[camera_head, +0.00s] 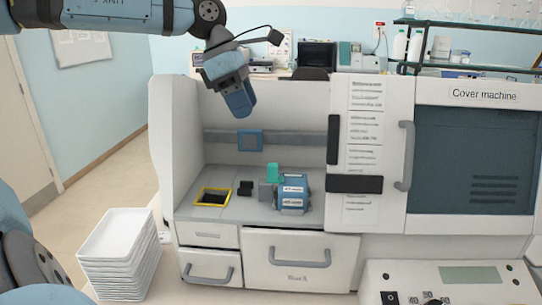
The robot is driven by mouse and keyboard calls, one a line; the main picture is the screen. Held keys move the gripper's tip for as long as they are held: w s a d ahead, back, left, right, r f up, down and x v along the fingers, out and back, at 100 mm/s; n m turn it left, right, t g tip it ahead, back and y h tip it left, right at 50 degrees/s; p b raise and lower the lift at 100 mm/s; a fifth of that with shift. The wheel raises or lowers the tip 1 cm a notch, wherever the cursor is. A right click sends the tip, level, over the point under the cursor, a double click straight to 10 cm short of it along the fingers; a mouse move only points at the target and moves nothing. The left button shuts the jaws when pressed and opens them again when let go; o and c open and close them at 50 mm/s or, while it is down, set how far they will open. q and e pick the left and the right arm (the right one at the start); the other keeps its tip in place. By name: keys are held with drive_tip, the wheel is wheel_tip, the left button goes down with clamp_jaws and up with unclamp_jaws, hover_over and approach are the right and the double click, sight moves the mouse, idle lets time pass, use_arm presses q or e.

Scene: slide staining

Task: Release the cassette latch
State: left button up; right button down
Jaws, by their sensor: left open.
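A blue block with white labels (291,193), likely the cassette, stands on the floor of the open white machine. A small green piece (273,172) stands up at its left, above a grey block (266,192); I cannot tell which part is the latch. My left gripper (243,110) hangs from the upper left in front of the open bay, pointing down. It is open and empty, above and to the left of the blue block, clear of it. My right gripper is not in view.
A yellow-framed opening (212,197) and a small black part (245,187) lie left of the block. A blue square frame (250,140) is on the back wall. The machine's white side wall (175,150) and open door panel (365,150) bound the bay. Stacked white trays (118,262) stand front left.

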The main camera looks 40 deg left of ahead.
sight(272, 165)
use_arm(q)
drive_tip(key=x, duration=1.3)
drive_tip(key=shift+s+d+f, duration=0.1)
drive_tip(key=shift+d+f, duration=0.05)
drive_tip(key=shift+f, duration=0.2)
drive_tip(key=shift+c, duration=0.2)
